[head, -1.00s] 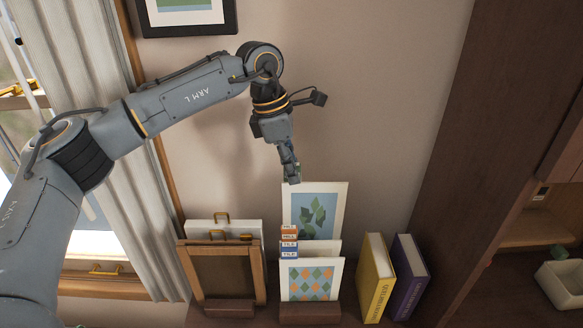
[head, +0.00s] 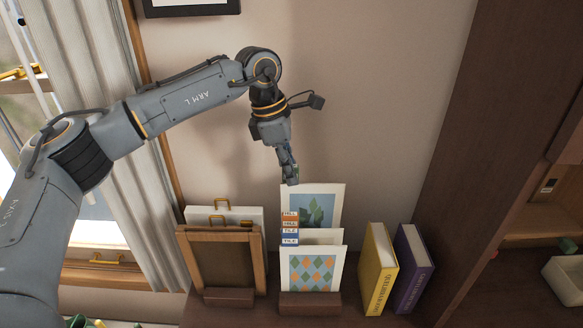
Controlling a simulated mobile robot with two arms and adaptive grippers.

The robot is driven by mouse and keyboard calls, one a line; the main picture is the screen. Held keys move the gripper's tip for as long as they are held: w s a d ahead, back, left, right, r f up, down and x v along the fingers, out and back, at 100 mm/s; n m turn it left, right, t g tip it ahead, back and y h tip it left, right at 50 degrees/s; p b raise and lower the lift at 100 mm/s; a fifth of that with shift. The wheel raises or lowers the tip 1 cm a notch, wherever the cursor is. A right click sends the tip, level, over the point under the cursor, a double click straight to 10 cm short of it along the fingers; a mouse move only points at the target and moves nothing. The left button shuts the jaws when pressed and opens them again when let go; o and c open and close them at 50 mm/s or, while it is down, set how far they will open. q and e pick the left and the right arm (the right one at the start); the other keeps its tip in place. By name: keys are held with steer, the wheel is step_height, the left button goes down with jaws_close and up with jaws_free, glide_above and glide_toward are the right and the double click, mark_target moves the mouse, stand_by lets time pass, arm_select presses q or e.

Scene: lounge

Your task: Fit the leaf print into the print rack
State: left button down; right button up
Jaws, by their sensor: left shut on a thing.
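The leaf print (head: 325,207), white-bordered with green leaves on blue, stands upright at the back of the print rack (head: 310,303). Its lower part is hidden behind other prints, so I cannot tell whether its bottom edge is seated. My left gripper (head: 291,180) points down and is shut on the leaf print at its top left corner. In the rack, a tile print (head: 311,272) with orange and green diamonds stands in front, with a pale card (head: 323,236) behind it. Small orange and blue labels (head: 290,229) reading HILL and TILE line the left side.
A wooden frame (head: 260,262) and white cases with gold handles (head: 250,214) stand close on the left. A yellow book (head: 378,270) and a purple book (head: 412,268) stand right of the rack, with a gap between. A dark wooden cabinet (head: 490,110) rises at the right.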

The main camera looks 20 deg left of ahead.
arm_select(q)
steer(key=shift+b+x, duration=0.35)
steer(key=shift+x, duration=0.45)
steer(key=shift+a+f+b, duration=0.25)
steer(key=shift+f+b, duration=0.25)
steer(key=shift+f, duration=0.3)
steer(key=shift+r, duration=0.15)
steer(key=shift+s, duration=0.1)
arm_select(e)
steer(key=shift+s+d+f, duration=0.1)
steer(key=shift+d+f, duration=0.2)
steer(key=shift+f, duration=0.2)
steer(key=shift+s+d+f, duration=0.1)
steer(key=shift+d+f, duration=0.15)
steer(key=shift+f, duration=0.2)
arm_select(q)
steer(key=shift+f, duration=0.25)
arm_select(e)
steer(key=shift+f, duration=0.1)
steer(key=shift+w+a, duration=0.1)
steer(key=shift+a, duration=0.1)
